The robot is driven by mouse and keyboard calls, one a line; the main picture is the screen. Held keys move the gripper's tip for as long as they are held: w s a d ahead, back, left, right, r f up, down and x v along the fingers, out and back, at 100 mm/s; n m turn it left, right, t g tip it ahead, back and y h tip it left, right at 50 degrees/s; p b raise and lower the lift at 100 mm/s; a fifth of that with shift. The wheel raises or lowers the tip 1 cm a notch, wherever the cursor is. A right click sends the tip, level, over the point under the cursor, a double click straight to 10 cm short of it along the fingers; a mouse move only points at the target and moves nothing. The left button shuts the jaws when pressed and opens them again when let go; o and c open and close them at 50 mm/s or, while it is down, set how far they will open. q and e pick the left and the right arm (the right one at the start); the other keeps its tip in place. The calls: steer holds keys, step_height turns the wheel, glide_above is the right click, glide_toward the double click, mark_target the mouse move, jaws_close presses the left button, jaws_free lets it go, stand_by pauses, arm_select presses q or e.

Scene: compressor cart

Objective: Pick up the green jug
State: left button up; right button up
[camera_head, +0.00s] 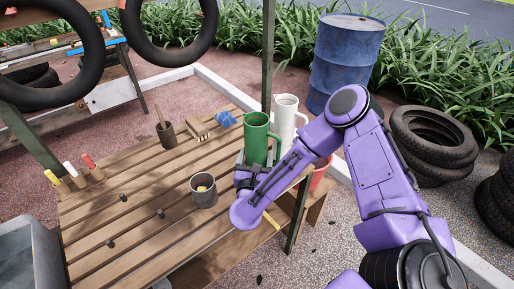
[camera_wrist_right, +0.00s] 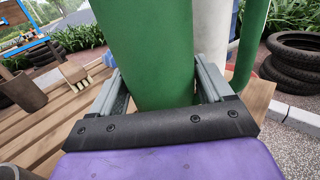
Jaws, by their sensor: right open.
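The green jug (camera_head: 257,138) stands upright at the right end of the slatted wooden table (camera_head: 139,193), its handle toward the right. In the right wrist view the green jug (camera_wrist_right: 150,50) fills the middle, with its top cut off. My right gripper (camera_head: 242,164) is low at the jug's near side. In the wrist view my right gripper (camera_wrist_right: 161,80) is open, with one finger on each side of the jug's body. Whether either finger touches it I cannot tell. My left gripper is not in view.
A white jug (camera_head: 286,118) stands close behind the green one. A grey metal cup (camera_head: 203,191) is near my right forearm. A brown pot (camera_head: 166,133), a brush (camera_head: 198,129) and a blue item (camera_head: 226,119) lie farther back. A blue barrel (camera_head: 346,60) stands beyond the table.

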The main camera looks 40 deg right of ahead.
mark_target(270, 135)
steer(key=shift+x, duration=1.15)
steer(key=shift+c, duration=1.2)
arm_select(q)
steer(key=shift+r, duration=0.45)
arm_select(e)
steer(key=shift+r, duration=0.1)
steer(key=c, duration=0.9)
steer(key=shift+o, duration=0.2)
steer(key=shift+r, duration=0.1)
